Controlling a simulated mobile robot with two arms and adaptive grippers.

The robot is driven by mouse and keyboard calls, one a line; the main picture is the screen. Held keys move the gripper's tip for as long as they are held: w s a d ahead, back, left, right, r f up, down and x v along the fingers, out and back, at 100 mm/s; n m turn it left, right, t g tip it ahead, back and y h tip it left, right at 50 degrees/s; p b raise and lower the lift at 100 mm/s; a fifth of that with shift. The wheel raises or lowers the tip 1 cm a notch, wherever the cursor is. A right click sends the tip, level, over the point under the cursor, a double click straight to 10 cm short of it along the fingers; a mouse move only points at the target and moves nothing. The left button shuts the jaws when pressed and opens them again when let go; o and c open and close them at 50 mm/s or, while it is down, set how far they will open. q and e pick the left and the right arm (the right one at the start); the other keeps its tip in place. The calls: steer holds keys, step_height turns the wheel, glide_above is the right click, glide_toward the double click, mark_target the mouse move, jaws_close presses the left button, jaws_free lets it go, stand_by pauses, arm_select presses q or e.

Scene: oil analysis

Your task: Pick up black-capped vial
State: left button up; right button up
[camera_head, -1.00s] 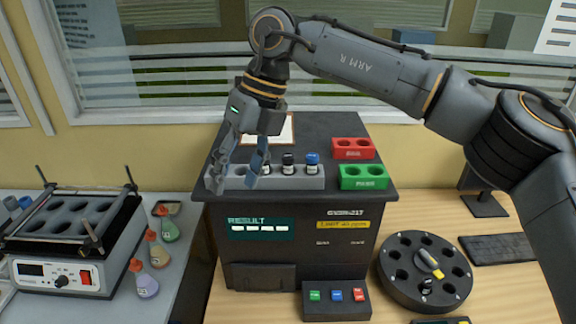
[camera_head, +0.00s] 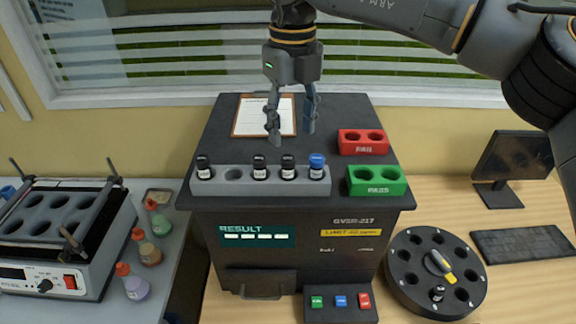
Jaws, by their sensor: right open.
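A grey rack (camera_head: 220,187) stands along the front of the dark analyser's top. It holds a black-capped vial at its left end (camera_head: 203,168), then an empty hole (camera_head: 234,174), then two more black-capped vials, one near the middle (camera_head: 260,168) and one right of it (camera_head: 288,168). A blue-capped vial (camera_head: 317,167) is at the right end. All stand upright. My right gripper (camera_head: 291,133) is open and empty, pointing down above the two right-hand black-capped vials, with its fingertips apart from the caps. My left gripper is not in view.
A red holder (camera_head: 363,149) and a green holder (camera_head: 377,188), both with empty holes, sit right of the rack. A clipboard (camera_head: 250,118) lies behind it. A round black carousel (camera_head: 410,270) is at lower right, a heater block (camera_head: 60,275) at left.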

mark_target(288, 158)
steer(key=f, duration=0.3)
steer(key=shift+w+f, duration=0.2)
steer(key=f+p, duration=0.2)
steer(key=f, duration=0.1)
steer(key=f+p, duration=0.1)
steer(key=shift+w+a+f+p, duration=0.1)
steer(key=shift+a+f+p, duration=0.1)
steer(key=shift+a+p, duration=0.15)
steer(key=shift+w+f, duration=0.15)
steer(key=shift+f, duration=0.35)
jaws_close()
